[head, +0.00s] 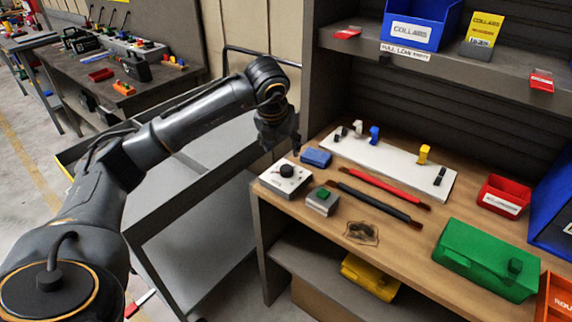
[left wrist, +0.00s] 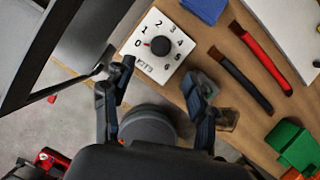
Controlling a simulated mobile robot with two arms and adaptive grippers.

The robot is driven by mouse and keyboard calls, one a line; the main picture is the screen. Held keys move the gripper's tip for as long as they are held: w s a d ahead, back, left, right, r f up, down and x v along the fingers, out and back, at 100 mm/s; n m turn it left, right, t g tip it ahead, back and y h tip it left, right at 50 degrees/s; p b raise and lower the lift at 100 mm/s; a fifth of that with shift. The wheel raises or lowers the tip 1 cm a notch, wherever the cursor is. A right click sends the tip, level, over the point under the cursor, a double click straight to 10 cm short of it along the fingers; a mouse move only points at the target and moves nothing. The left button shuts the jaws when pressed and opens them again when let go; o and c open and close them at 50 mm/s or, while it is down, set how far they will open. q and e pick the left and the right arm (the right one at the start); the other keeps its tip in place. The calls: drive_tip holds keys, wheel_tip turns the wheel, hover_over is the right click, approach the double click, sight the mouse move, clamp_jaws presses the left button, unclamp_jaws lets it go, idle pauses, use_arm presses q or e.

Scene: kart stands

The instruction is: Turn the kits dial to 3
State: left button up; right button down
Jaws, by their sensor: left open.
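The kits dial is a white box (head: 286,178) with a black round knob (head: 287,171), at the left front corner of the wooden bench. In the left wrist view the dial's white face (left wrist: 152,62) carries numbers 0 to 6 and the label KITS. Its dark knob (left wrist: 160,46) has a red mark on the left side, pointing toward 0. My left gripper (head: 284,146) is above and just behind the dial in the head view. In the left wrist view its two fingers (left wrist: 160,76) are spread wide, with nothing between them. My right gripper is not in view.
A small grey box with a green button (head: 322,201) stands right of the dial, and a blue block (head: 316,157) behind it. Red (head: 385,183) and black (head: 380,204) bars lie further right. A grey cart (head: 192,190) stands left of the bench.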

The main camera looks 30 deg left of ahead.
sight(286, 168)
use_arm(q)
drive_tip(key=p+x, duration=0.1)
drive_tip(key=x, duration=0.9)
drive_tip(key=shift+w+f+p, duration=0.1)
drive_tip(key=shift+f+p, duration=0.15)
drive_tip(key=shift+p, duration=0.05)
drive_tip(key=c, duration=1.2)
drive_tip(key=shift+o, duration=0.2)
